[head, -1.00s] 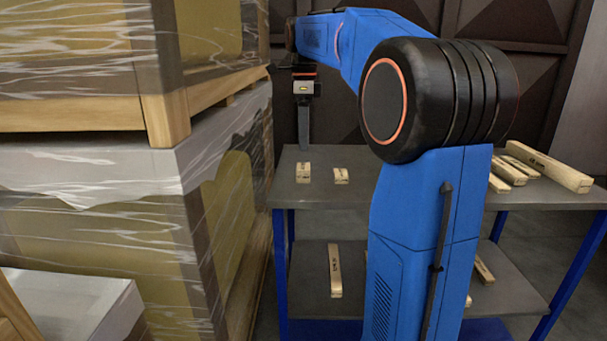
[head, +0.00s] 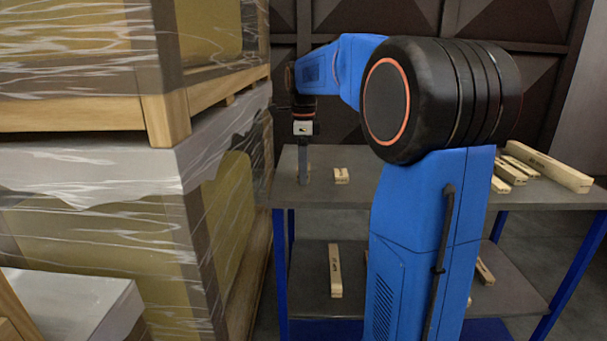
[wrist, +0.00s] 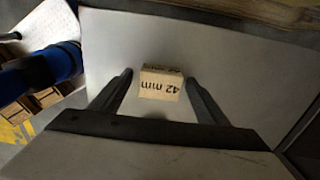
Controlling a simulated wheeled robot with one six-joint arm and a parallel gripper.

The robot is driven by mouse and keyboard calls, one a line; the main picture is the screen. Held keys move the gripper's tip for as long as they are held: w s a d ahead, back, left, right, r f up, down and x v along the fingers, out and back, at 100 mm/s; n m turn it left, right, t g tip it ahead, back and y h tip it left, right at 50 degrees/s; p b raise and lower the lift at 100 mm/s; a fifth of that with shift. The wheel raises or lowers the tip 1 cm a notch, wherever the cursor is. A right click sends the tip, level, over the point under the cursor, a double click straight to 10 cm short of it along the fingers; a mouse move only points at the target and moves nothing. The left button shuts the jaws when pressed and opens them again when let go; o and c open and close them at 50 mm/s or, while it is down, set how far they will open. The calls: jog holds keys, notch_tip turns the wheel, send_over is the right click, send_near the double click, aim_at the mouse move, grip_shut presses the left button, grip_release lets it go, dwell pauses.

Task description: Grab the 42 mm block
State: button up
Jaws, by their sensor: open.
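The 42 mm block (wrist: 161,86) is a small pale wooden block with dark lettering, upside down in the wrist view. It lies on the grey top shelf of the cart, between the two dark fingers of my gripper (wrist: 160,84). The fingers are open, with a gap on each side of the block.
Longer wooden bars (head: 547,166) lie at the shelf's right. A bar (head: 335,270) lies on the lower shelf. Wrapped pallets (head: 90,165) stand close at the left.

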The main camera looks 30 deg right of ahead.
jog(key=c, duration=1.1)
jog(key=shift+c, duration=0.2)
jog(key=shift+r, duration=0.1)
